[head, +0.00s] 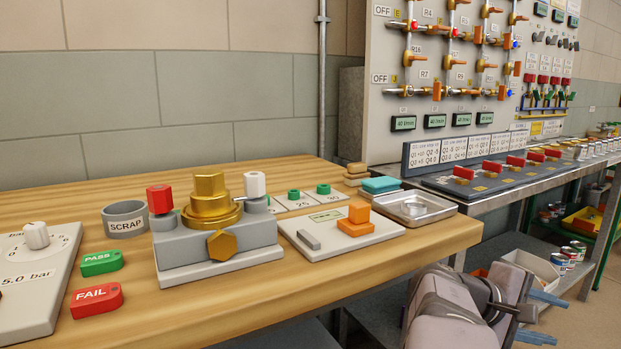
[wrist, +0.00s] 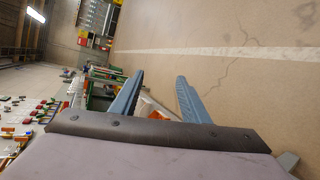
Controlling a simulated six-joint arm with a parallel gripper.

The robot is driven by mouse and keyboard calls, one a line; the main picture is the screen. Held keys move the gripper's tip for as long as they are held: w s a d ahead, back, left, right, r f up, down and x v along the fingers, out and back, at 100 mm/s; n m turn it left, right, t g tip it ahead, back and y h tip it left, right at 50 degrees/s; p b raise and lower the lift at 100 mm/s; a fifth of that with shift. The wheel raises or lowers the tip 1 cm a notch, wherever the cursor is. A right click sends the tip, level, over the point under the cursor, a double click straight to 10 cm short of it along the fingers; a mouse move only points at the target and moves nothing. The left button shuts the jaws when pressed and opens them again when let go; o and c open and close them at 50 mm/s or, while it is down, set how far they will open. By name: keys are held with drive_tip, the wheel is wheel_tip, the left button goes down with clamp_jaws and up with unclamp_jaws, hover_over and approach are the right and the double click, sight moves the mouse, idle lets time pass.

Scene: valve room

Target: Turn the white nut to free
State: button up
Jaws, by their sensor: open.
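The white nut (head: 255,185) sits on the right side of the grey valve block (head: 218,252) on the wooden bench. A brass stack (head: 210,190) stands in the middle of the block, with a brass hexagonal piece (head: 222,245) on its front. A red nut (head: 160,199) sits on the block's left side. My gripper (head: 548,318) is at the lower right of the head view, off the bench and far from the white nut. In the wrist view its two blue fingers (wrist: 160,85) are apart with nothing between them. The white nut cannot be made out in the wrist view.
A grey SCRAP ring (head: 125,218), green PASS (head: 101,263) and red FAIL (head: 96,300) tags lie left of the block. A white plate with an orange block (head: 357,217) and a metal tray (head: 414,208) are to its right. The front bench is clear.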

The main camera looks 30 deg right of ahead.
wheel_tip(320, 180, up, 23)
drive_tip(key=a+n+p, duration=0.2)
drive_tip(key=n+p, duration=0.9)
drive_tip(key=p, duration=0.2)
drive_tip(key=w+a+r+m+t+y+p, duration=0.2)
drive_tip(key=w+a+m+t+y+p, duration=0.25)
drive_tip(key=w+p, duration=0.7)
wheel_tip(320, 180, up, 9)
drive_tip(key=m+y+p, duration=0.8)
drive_tip(key=m+p, duration=1)
drive_tip(key=p, duration=1.3)
hover_over(253, 174)
drive_tip(key=shift+s+d+r, duration=0.1)
drive_tip(key=shift+d+r, duration=0.05)
drive_tip(key=shift+d, duration=0.05)
drive_tip(key=shift+a+m, duration=0.25)
drive_tip(key=shift+f+p, duration=0.9)
drive_tip(key=shift+f, duration=2.85)
drive_tip(key=c, duration=1.1)
